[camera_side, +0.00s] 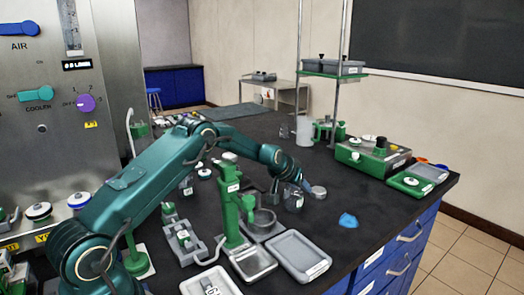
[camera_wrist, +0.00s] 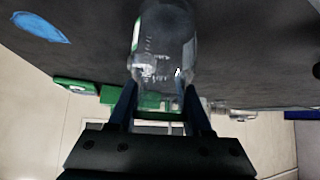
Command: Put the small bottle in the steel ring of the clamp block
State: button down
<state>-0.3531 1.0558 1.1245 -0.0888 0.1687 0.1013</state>
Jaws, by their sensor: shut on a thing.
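A small clear glass bottle (camera_wrist: 165,40) with white markings is between the fingers of my gripper (camera_wrist: 160,98) in the wrist view. In the side view the bottle (camera_side: 293,201) is by my gripper (camera_side: 297,182), over the dark bench; I cannot tell whether it touches the bench. A green stand (camera_side: 231,210) to its left carries a grey ring (camera_side: 264,220), apart from the bottle; I cannot tell whether this is the clamp block's steel ring. A round silver piece (camera_side: 318,192) is just right of my gripper.
Grey trays (camera_side: 300,256) lie in front of the stand. A crumpled blue item (camera_side: 348,220) lies to the right and shows in the wrist view (camera_wrist: 40,26). A green instrument (camera_side: 372,157) stands at the back right. The bench is bare around the blue item.

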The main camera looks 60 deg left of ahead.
jog(key=s+d+r, duration=0.2)
jog(key=s+r, duration=0.1)
jog(key=r, duration=0.8)
jog(key=s+d+r, duration=0.2)
jog(key=s+r, duration=0.1)
jog(key=r, duration=0.8)
jog(key=s+d+m+h, duration=0.2)
jog(key=s+d, duration=0.3)
jog(key=s, duration=0.4)
jog(key=s+d+m+h, duration=0.25)
jog(key=s+d, duration=0.35)
jog(key=s, duration=0.3)
jog(key=w+a+r+m+g+h, duration=0.2)
jog(key=w+r+m+h, duration=0.15)
jog(key=w+m, duration=0.35)
jog(key=m+g+h, duration=0.2)
jog(key=m, duration=0.2)
send_over(274, 219)
notch_tip(274, 219, down, 8)
jog(key=shift+n, duration=0.25)
notch_tip(274, 219, down, 17)
jog(key=shift+r, duration=0.2)
